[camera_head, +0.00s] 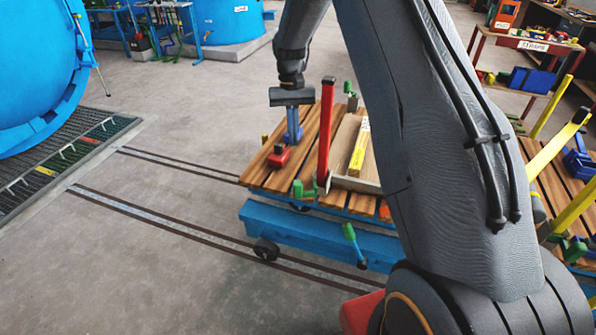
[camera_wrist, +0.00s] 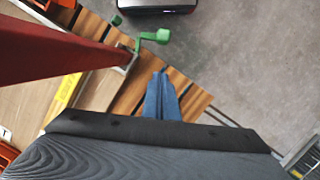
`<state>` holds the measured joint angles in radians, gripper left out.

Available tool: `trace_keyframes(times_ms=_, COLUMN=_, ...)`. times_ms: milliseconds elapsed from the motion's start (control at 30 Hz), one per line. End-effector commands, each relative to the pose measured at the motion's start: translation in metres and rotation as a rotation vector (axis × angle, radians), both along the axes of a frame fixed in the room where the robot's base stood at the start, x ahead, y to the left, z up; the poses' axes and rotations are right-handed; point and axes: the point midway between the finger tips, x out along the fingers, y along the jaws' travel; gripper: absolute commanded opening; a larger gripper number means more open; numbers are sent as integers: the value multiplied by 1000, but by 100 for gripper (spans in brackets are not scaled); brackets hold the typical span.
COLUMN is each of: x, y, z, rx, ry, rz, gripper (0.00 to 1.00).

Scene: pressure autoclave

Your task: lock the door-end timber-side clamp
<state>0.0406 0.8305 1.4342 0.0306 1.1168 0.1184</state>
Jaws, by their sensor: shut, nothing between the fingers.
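My gripper (camera_head: 292,138) points down over the near-left end of the timber-slatted trolley deck (camera_head: 311,124), with its blue fingers together and empty. The fingers also show in the wrist view (camera_wrist: 161,97), above the slats. A red block-like fitting (camera_head: 279,156) sits on the deck just below and left of the fingertips; contact cannot be told. A green-handled clamp (camera_head: 303,190) is at the deck's front edge, beside an upright red post (camera_head: 326,130). The green handle (camera_wrist: 155,37) shows in the wrist view, apart from the fingers. Which fitting is the named clamp is unclear.
Another green lever (camera_head: 351,238) hangs by the blue trolley frame (camera_head: 312,228). Rails (camera_head: 150,218) run left towards a blue vessel (camera_head: 38,70). The floor left of the trolley is clear.

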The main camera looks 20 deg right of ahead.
Motion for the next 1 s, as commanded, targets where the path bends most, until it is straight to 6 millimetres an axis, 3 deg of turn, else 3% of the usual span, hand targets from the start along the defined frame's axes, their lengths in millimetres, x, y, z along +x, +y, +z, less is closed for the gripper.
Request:
trace_keyframes(times_ms=133, x=10, y=1, z=-6, rx=5, ry=3, rz=-16, gripper=0)
trace_keyframes(times_ms=567, x=8, y=2, z=-10, rx=5, ry=4, rz=-16, gripper=0)
trace_keyframes(times_ms=767, x=0, y=3, z=-36, rx=6, ry=8, rz=-16, gripper=0)
trace_keyframes(times_ms=1000, x=-11, y=5, z=-82, rx=6, ry=7, rz=-16, gripper=0)
